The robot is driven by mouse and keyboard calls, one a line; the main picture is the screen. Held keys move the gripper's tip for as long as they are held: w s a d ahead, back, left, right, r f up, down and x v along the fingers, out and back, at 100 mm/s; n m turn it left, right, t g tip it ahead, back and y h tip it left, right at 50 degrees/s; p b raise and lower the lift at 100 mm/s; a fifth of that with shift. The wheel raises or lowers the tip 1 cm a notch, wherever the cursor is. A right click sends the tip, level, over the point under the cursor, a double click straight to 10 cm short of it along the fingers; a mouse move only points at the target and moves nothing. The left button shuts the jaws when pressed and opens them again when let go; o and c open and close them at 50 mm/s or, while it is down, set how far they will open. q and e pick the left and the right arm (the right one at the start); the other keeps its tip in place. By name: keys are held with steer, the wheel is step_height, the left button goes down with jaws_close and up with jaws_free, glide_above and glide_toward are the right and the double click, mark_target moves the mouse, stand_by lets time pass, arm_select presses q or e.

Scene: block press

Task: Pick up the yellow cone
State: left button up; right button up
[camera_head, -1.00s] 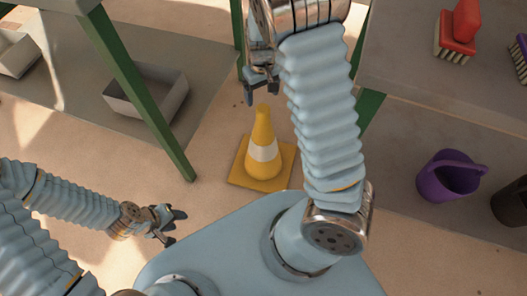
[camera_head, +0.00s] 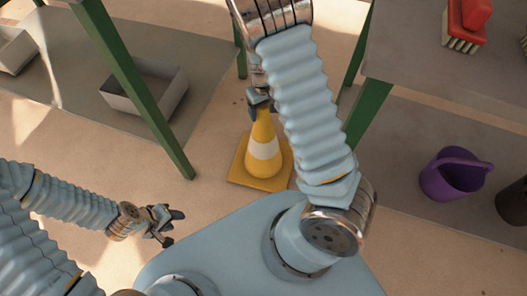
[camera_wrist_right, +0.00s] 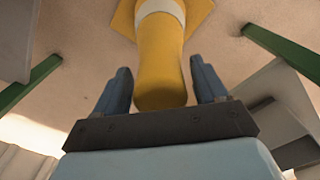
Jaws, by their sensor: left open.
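The yellow cone (camera_head: 262,130) with a white band stands upright on its square base on the floor in the head view. It also shows in the right wrist view (camera_wrist_right: 160,60), with its tip toward the gripper. My right gripper (camera_head: 259,100) is at the cone's top. In the right wrist view its two fingers (camera_wrist_right: 161,88) are open, one on each side of the cone's tip, with a narrow gap on each side. My left gripper (camera_head: 168,224) is open and empty, low at the left of the head view, apart from the cone.
Green table legs (camera_head: 130,85) stand left and right of the cone. A grey bin (camera_head: 145,92) is on the left shelf. A purple bucket (camera_head: 452,175) and a red brush (camera_head: 466,22) are at the right. Floor around the cone's base is clear.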

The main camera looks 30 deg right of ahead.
jaws_close()
steer(key=shift+r, duration=0.15)
stand_by(0.4)
